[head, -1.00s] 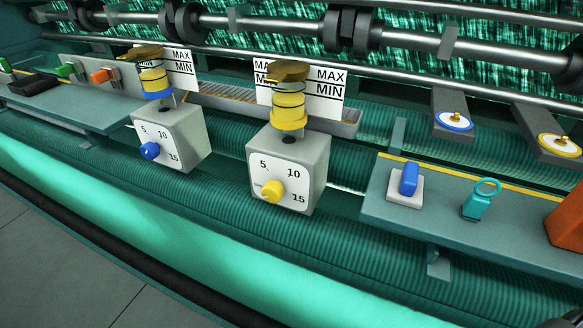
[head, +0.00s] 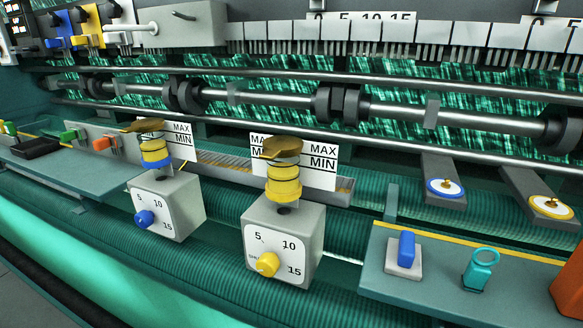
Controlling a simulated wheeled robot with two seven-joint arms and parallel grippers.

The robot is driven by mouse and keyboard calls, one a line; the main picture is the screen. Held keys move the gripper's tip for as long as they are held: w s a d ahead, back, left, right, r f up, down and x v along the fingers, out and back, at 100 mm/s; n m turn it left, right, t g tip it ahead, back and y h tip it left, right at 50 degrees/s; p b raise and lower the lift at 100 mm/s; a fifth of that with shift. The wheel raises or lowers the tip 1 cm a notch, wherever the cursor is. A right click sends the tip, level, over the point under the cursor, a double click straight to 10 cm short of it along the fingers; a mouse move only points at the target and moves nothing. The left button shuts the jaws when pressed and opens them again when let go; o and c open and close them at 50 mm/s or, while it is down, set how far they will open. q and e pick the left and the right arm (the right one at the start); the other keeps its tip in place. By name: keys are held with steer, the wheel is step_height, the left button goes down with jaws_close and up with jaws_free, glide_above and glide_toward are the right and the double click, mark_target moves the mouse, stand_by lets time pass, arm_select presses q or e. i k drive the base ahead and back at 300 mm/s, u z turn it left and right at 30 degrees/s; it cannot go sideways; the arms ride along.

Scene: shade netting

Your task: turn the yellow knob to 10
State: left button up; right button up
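The yellow knob (head: 267,264) sits on the white dial face of a grey box (head: 284,240) in the middle of the head view. The dial is marked 5, 10 and 15, with small lettering at its left that I cannot read fully. Which mark the knob points to is too small to tell. A yellow-banded post with a brass top (head: 283,170) stands on this box, in front of a MAX/MIN card (head: 322,165). Neither of my grippers shows in the head view.
A similar box with a blue knob (head: 145,219) stands to the left. A teal shelf (head: 440,302) at the right holds a blue switch (head: 406,249) and a teal ring-topped piece (head: 480,269). Rollers and a metal bar (head: 260,101) run across behind. Ribbed green netting lies below the boxes.

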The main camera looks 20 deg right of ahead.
mark_target(268, 264)
steer(key=u, duration=1.65)
steer(key=k, duration=1)
steer(key=z, duration=1.65)
